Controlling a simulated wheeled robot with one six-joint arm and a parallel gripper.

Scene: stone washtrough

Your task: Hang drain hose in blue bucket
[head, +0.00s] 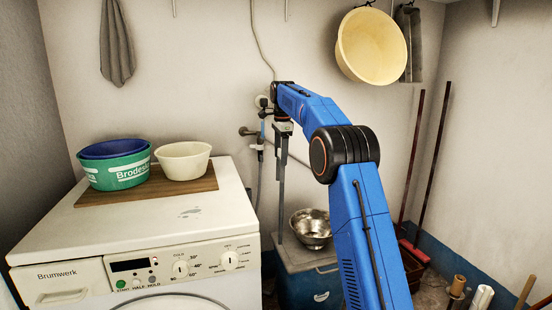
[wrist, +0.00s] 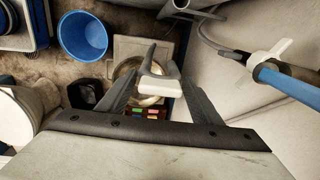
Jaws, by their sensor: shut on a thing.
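My gripper (wrist: 158,82) is shut on a pale hooked end piece, which I take to be the end of the drain hose (wrist: 160,87). In the head view my gripper (head: 283,128) points down near the back wall, and a grey length (head: 280,190) hangs straight below it. The blue bucket (wrist: 82,36) stands open on the floor at the upper left of the wrist view, apart from the gripper. I cannot make it out in the head view. How the held end connects to the rest of the hose is unclear.
A steel bowl (head: 311,227) sits on a grey-lidded blue box below my gripper. A washing machine (head: 150,235) stands left, carrying a green tub (head: 117,172) and a cream bowl (head: 183,160). A tap with a blue fitting (wrist: 290,82) is on the wall.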

